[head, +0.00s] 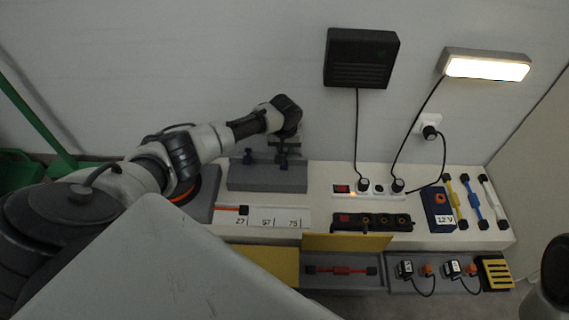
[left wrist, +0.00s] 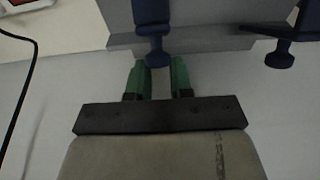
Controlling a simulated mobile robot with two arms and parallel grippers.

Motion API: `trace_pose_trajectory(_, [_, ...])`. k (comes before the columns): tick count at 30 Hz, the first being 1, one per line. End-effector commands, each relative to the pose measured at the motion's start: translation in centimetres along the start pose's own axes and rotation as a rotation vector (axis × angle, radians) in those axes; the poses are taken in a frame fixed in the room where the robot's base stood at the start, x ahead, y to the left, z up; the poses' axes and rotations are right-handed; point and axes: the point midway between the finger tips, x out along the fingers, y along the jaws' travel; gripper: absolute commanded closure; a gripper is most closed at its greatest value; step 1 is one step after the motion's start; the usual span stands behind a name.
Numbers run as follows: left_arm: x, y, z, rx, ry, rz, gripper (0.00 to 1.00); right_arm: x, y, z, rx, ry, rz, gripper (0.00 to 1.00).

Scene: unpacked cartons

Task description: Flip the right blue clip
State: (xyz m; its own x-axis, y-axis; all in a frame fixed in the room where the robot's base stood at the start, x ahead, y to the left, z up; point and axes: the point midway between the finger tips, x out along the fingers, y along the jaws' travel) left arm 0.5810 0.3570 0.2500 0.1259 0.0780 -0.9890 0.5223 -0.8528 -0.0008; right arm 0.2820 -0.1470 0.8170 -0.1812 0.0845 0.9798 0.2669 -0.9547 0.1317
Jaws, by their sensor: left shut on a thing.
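A grey block (head: 267,181) on the left part of the white bench carries two dark blue clips. The left blue clip (head: 249,158) stands free; it shows at the right of the left wrist view (left wrist: 281,42). The right blue clip (head: 283,162) is under my left gripper (head: 284,143). In the left wrist view, the green fingers (left wrist: 160,68) of my left gripper are shut on the round end of the right blue clip (left wrist: 152,22). The black gripper body partly hides this clip in the head view. My right gripper is not in view.
A white strip with numbers (head: 262,216) lies in front of the block. The wall is close behind the block.

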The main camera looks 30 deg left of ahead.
Motion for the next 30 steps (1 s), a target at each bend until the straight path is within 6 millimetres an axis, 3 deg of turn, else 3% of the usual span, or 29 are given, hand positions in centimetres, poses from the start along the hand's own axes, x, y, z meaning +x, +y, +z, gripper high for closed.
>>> trace_pose_trajectory(30, [-0.2,0.0,-1.4,-0.001,0.001,0.000,1.00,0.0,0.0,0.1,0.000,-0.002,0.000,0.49])
